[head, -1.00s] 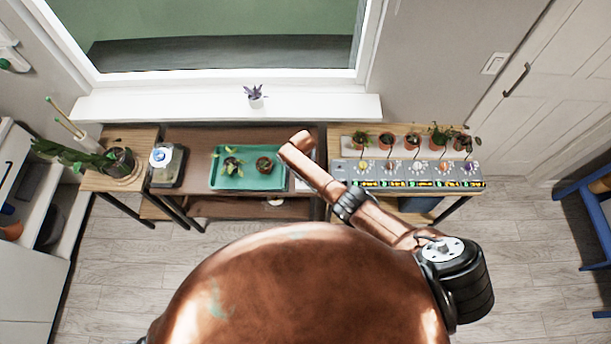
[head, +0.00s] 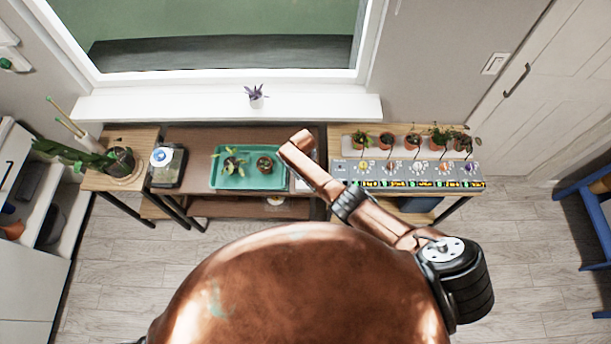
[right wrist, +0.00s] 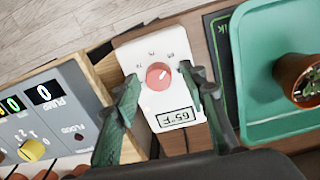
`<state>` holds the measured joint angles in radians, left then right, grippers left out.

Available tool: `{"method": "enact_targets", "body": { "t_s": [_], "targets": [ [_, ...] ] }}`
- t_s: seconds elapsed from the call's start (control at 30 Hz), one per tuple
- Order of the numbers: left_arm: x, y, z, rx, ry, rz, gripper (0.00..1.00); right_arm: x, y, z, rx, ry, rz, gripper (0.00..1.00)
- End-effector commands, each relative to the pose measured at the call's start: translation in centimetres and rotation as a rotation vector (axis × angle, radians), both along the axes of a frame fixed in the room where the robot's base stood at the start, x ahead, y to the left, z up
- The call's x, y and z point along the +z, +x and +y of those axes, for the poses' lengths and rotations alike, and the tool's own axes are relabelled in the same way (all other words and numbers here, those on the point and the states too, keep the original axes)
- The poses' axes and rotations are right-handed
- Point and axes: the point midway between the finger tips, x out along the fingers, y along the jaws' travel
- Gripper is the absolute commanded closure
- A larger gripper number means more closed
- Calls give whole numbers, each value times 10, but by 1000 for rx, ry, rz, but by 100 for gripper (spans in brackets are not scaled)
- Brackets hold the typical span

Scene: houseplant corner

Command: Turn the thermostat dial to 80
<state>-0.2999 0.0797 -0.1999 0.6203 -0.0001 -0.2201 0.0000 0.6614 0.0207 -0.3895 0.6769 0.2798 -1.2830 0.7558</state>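The white thermostat (right wrist: 160,82) shows in the right wrist view with a round red dial (right wrist: 159,76). Numbers around the dial are too small to read surely. Its display (right wrist: 175,117) is upside down in this view and reads 65°F. My right gripper (right wrist: 158,77) is open, one green finger on each side of the dial, with a gap visible on both sides. In the head view my right arm covers most of the thermostat, and only a white edge (head: 303,186) shows. My left gripper is not in view.
A grey control panel (head: 345,170) with coloured knobs stands right of the thermostat in the head view, potted seedlings behind it. A teal tray (head: 218,178) with two potted plants lies to the left. A glass-like container (head: 168,172) stands farther left.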

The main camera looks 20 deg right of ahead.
Motion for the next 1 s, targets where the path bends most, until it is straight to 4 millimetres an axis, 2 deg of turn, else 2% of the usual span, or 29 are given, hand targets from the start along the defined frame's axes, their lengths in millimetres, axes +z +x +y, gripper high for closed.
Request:
{"method": "enact_targets", "body": {
  "t_s": [0.27,0.47,0.57,0.9,1.0],
  "targets": [
    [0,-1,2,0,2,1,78,0,-1,0,0,0,2,60],
    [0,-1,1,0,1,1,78,13,-1,1,0,3,1,60],
    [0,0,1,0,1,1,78,27,0,1,-1,2,-1,60],
    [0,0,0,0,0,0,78,94,1,4,0,1,0,60],
    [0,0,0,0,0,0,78,107,1,4,0,1,0,60]
  ]
}}
